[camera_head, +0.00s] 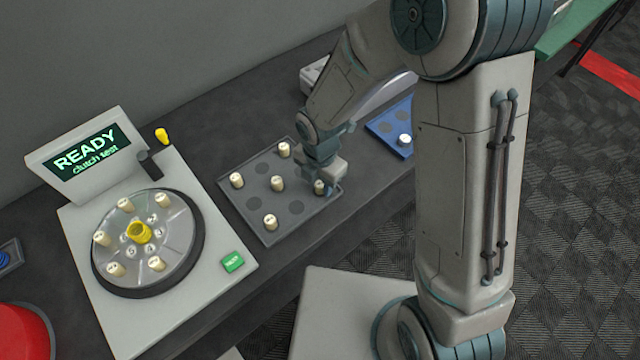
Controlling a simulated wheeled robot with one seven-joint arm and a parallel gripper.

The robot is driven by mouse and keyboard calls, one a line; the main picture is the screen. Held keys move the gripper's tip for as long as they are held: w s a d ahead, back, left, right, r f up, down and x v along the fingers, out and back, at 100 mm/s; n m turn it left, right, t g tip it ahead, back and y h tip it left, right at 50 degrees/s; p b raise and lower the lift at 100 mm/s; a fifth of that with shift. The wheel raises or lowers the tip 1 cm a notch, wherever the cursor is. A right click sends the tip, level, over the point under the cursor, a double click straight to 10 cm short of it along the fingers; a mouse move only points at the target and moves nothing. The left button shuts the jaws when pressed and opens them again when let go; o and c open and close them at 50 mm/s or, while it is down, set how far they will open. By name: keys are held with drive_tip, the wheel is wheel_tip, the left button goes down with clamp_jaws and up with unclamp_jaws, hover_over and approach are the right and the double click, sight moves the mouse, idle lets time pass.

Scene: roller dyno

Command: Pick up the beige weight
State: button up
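Several beige cylindrical weights stand on the grey tray (252,221) with round recesses: one at the back (284,150), one at the left (236,180), one in the middle (277,183) and one at the front (270,222). Another beige weight (319,187) stands near the tray's right corner. My gripper (324,190) points down at this right-hand weight, with a finger beside it. The gripper body partly covers the weight. I cannot tell whether the fingers touch it or have closed on it.
To the left, a machine with a "READY clutch test" screen (90,152) has a round plate (180,222) carrying several beige weights, a yellow hub (139,232) and a green button (233,261). A blue tray (383,127) with a pale weight (404,140) lies behind my arm.

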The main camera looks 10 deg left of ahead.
drive_tip(key=shift+f, duration=0.1)
drive_tip(key=shift+c, duration=0.3)
drive_tip(key=c, duration=0.7)
drive_tip(key=shift+o, duration=0.2)
